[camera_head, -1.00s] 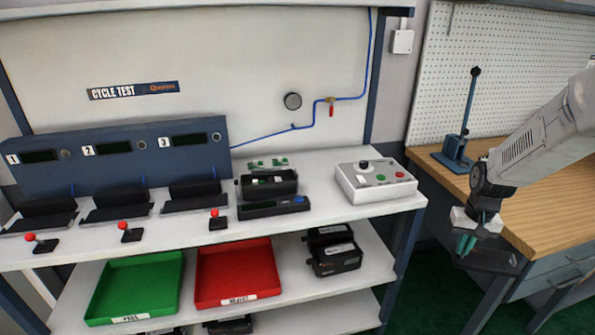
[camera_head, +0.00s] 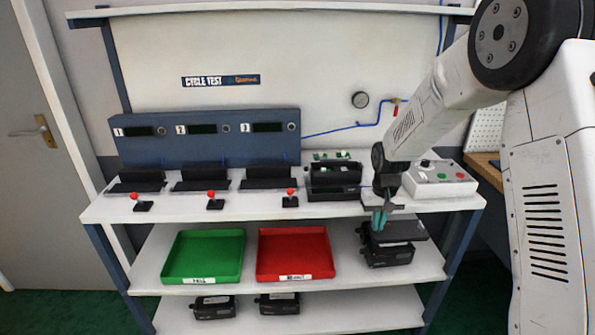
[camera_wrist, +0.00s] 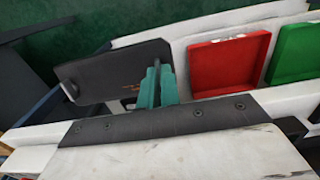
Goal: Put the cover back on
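My gripper (camera_head: 380,218) is in front of the right part of the bench, below the level of the bench top. Its teal fingers, also in the wrist view (camera_wrist: 156,86), are shut on a flat black cover (camera_head: 405,231). The cover fills the left of the wrist view (camera_wrist: 115,72), its broad face towards the camera, with small faint print. The fingers hide part of its right edge. An open black positioner (camera_head: 335,181) stands on the bench, left of my gripper. Green parts (camera_head: 332,156) show at its back.
A control box (camera_head: 440,179) with coloured buttons stands at the bench's right. Three test stations with red-knobbed joysticks (camera_head: 211,200) are on the left. A green tray (camera_head: 204,256), a red tray (camera_head: 294,254) and black units (camera_head: 387,252) occupy the shelf below.

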